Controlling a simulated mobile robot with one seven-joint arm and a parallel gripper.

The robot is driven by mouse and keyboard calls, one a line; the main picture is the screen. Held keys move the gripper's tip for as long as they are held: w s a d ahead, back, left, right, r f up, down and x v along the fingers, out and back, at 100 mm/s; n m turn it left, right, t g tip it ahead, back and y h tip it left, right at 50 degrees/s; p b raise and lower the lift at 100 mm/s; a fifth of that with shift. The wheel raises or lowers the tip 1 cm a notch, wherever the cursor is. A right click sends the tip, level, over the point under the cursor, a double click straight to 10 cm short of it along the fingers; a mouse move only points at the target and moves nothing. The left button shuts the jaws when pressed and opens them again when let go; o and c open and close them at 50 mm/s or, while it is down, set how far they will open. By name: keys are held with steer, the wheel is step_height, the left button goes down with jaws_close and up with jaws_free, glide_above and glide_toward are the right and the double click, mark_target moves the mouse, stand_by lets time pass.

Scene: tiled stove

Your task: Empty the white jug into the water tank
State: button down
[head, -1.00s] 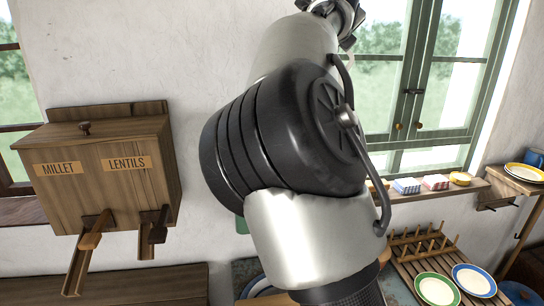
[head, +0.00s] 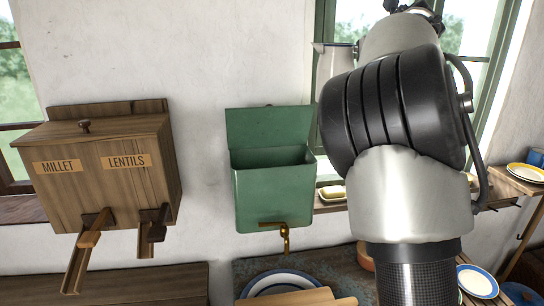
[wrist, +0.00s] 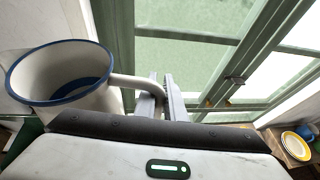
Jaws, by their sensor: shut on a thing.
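The white jug (wrist: 88,100) has a blue rim and shows at the left of the wrist view. My gripper (wrist: 160,95) is shut on its handle. The jug looks roughly upright; a blue patch shows inside, and I cannot tell whether it is water. In the head view, part of the jug (head: 341,58) shows left of my arm, which hides the gripper's fingers. The green water tank (head: 270,196) hangs on the wall with its lid (head: 268,128) raised and its top open. A brass tap (head: 285,234) is on its front. The jug appears higher than the tank and to its right.
A wooden MILLET and LENTILS dispenser (head: 100,175) hangs left of the tank. The green-framed window (head: 326,85) stands behind the jug. Plates (head: 283,281) lie below the tank, and a shelf with a yellow-rimmed plate (head: 525,172) is at the right.

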steer(key=shift+f, duration=0.1)
stand_by(0.3)
steer(key=shift+r, duration=2.05)
